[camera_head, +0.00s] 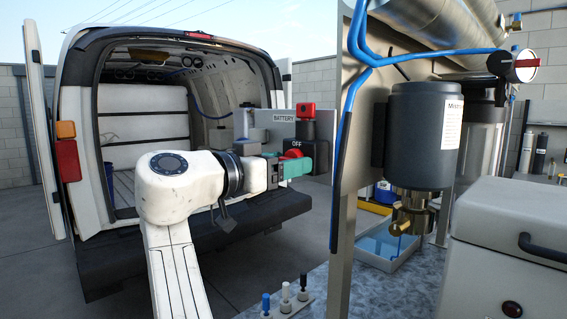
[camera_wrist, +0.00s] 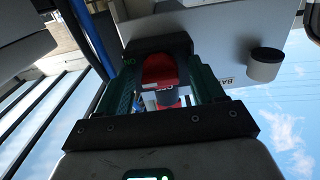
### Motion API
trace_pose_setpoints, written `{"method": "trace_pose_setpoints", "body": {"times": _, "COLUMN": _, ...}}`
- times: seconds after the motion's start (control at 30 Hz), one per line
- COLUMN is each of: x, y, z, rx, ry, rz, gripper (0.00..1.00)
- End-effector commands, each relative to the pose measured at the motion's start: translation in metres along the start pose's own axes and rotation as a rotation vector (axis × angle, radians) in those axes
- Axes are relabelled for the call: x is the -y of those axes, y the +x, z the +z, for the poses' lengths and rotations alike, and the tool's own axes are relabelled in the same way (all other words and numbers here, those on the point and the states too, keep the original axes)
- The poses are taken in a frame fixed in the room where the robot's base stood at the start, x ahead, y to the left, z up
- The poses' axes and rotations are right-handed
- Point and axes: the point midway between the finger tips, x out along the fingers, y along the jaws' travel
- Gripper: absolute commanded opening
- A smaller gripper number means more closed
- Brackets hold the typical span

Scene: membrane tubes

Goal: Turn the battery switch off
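A grey panel marked BATTERY (camera_head: 262,132) stands at the van's rear opening in the head view. A red knob (camera_head: 305,109) sits on a dark body at its right, and a red part marked OFF (camera_head: 293,152) is below. My gripper (camera_head: 297,167), with green fingers, is just below and in front of that lower red part. In the wrist view, my gripper (camera_wrist: 162,65) has its fingers apart on both sides of a red switch part (camera_wrist: 159,69). Whether either finger touches it cannot be told. The far fingertip is partly hidden in the head view.
A steel post with a blue hose (camera_head: 349,110) and a dark cylinder (camera_head: 420,133) stand right of the panel. A black-capped white cylinder (camera_wrist: 265,64) is beside the panel label in the wrist view. The van's bumper (camera_head: 280,210) lies below my arm.

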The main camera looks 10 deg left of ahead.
Motion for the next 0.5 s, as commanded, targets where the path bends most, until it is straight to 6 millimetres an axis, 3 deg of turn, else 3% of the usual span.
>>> {"method": "trace_pose_setpoints", "body": {"times": 0.07, "x": 0.0, "y": -0.0001, "z": 0.0, "rx": 0.0, "ry": 0.0, "rz": 0.0, "gripper": 0.6}}
{"method": "trace_pose_setpoints", "body": {"times": 0.5, "x": 0.0001, "y": -0.0002, "z": 0.0, "rx": 0.0, "ry": 0.0, "rz": -0.001, "gripper": 0.18}}
